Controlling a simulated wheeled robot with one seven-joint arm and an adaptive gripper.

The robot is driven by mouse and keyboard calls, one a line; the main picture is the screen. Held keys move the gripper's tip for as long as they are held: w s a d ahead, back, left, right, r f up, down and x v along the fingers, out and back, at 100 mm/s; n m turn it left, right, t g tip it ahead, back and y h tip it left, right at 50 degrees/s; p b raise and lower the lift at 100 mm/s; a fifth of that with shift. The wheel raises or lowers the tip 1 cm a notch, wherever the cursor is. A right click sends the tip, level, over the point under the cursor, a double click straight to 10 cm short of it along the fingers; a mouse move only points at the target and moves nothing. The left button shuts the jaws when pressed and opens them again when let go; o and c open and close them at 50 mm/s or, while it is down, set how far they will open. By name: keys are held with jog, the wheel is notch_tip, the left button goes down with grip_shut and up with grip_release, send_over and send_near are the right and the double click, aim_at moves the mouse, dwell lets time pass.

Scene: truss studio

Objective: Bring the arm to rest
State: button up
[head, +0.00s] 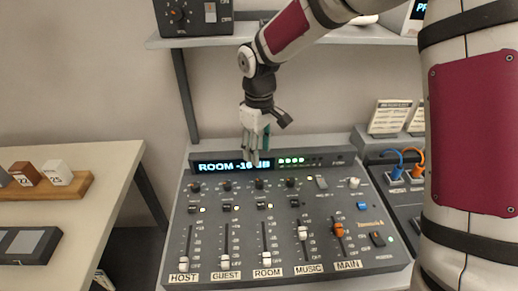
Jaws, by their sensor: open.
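My gripper (256,152) hangs from my arm in the upper middle of the head view, fingers pointing down. It is open and I see nothing between its fingers. It is in front of or above the lit display (220,167) of the mixing console (345,277); whether it touches the console, I cannot tell. The display reads "ROOM -16" and the gripper covers part of it. My arm reaches in from the upper right.
The console carries several faders, including the orange main fader (338,229). A shelf (200,42) runs above, behind my arm. At right a patch unit (405,185) has blue and orange cables. At left a table (105,165) holds a wooden block stand (70,188) and a grey device (25,244).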

dwell(0.4)
jog(key=s+d+r+m+t+h, duration=0.1)
jog(key=s+d+r+m, duration=0.1)
jog(key=s+d+r, duration=0.55)
jog(key=s+d+r+m+t, duration=0.1)
jog(key=s+d+r+m, duration=0.2)
jog(key=s, duration=0.7)
jog(key=s+d+r+m+t+y, duration=0.1)
jog(key=s+d+r+m, duration=0.3)
jog(key=s, duration=0.6)
notch_tip(320, 180, up, 2)
jog(key=shift+d+m+t, duration=0.3)
jog(key=shift+d+t, duration=0.15)
jog(key=shift+t, duration=0.35)
jog(key=shift+a, duration=0.1)
